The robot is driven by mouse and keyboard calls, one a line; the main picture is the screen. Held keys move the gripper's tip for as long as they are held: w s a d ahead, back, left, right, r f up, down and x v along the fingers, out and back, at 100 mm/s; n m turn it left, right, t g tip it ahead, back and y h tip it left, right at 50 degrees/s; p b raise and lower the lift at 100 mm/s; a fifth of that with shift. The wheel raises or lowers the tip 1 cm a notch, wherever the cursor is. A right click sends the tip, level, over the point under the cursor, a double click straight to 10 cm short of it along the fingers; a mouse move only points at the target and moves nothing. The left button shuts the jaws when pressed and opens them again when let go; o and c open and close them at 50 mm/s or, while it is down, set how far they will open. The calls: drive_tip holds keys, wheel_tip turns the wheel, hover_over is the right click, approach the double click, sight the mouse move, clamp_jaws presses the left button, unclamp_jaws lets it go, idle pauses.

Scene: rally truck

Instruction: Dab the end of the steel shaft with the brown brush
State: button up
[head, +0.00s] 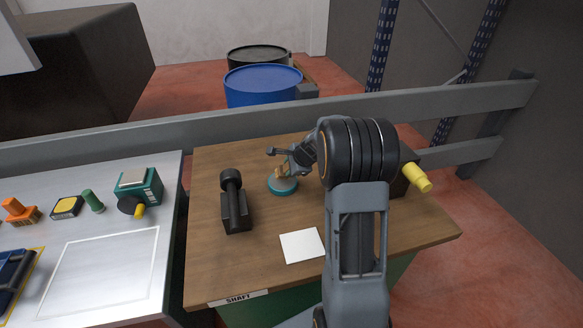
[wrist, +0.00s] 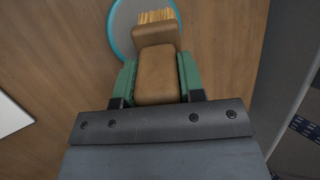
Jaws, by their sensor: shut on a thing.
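My gripper (wrist: 158,85) is shut on the brown brush (wrist: 156,72), with its green fingers on either side of the handle. The brush's pale bristles (wrist: 157,16) point away from my gripper, over a round teal-rimmed dish (wrist: 118,42). In the head view, the brush (head: 279,171) is low over the dish (head: 283,188); I cannot tell whether the bristles touch it. A dark shaft-like piece (head: 231,181) lies in a black block (head: 236,218) on the wooden table, left of the dish. A "SHAFT" label is on the table's front edge.
A white square (head: 302,246) lies on the wooden table (head: 215,275) in front of the dish. A yellow cylinder (head: 417,178) sticks out to the right behind my arm. A metal bench (head: 165,205) with several tools stands left. A grey rail (head: 250,128) runs behind.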

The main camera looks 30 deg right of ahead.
drive_tip(key=shift+f+b, duration=0.5)
drive_tip(key=shift+f, duration=0.1)
idle(1.3)
drive_tip(key=shift+r, duration=0.15)
drive_tip(key=shift+r+p, duration=2.95)
drive_tip(key=shift+r, duration=0.5)
